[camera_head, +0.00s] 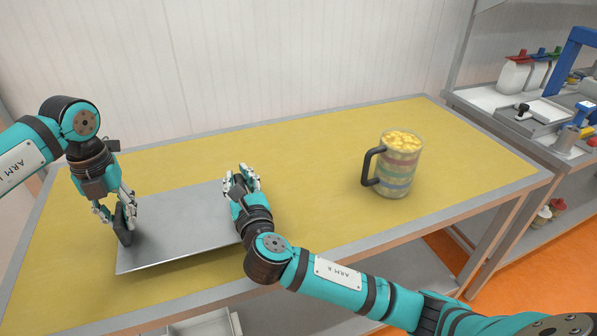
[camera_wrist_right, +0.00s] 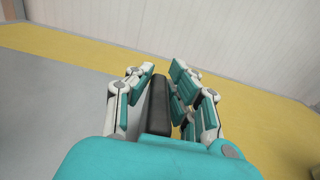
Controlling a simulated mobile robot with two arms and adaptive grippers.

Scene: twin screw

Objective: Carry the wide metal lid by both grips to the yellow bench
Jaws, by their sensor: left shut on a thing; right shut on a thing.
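The wide metal lid (camera_head: 178,232) is a flat grey rectangular sheet over the left part of the yellow bench (camera_head: 310,205). It looks level and close above the surface; I cannot tell whether it touches. My left gripper (camera_head: 122,215) is shut on the black grip (camera_head: 121,228) at the lid's left end. My right gripper (camera_head: 240,180) is shut at the lid's right end. In the right wrist view its fingers (camera_wrist_right: 160,100) stand on both sides of a black grip (camera_wrist_right: 159,106). That grip is mostly hidden in the head view.
A striped mug (camera_head: 400,165) full of yellow pieces stands on the bench to the right of the lid, its black handle facing left. The bench between them is clear. A pale wall (camera_head: 250,60) rises behind. A grey shelf with bottles (camera_head: 515,75) stands at the right.

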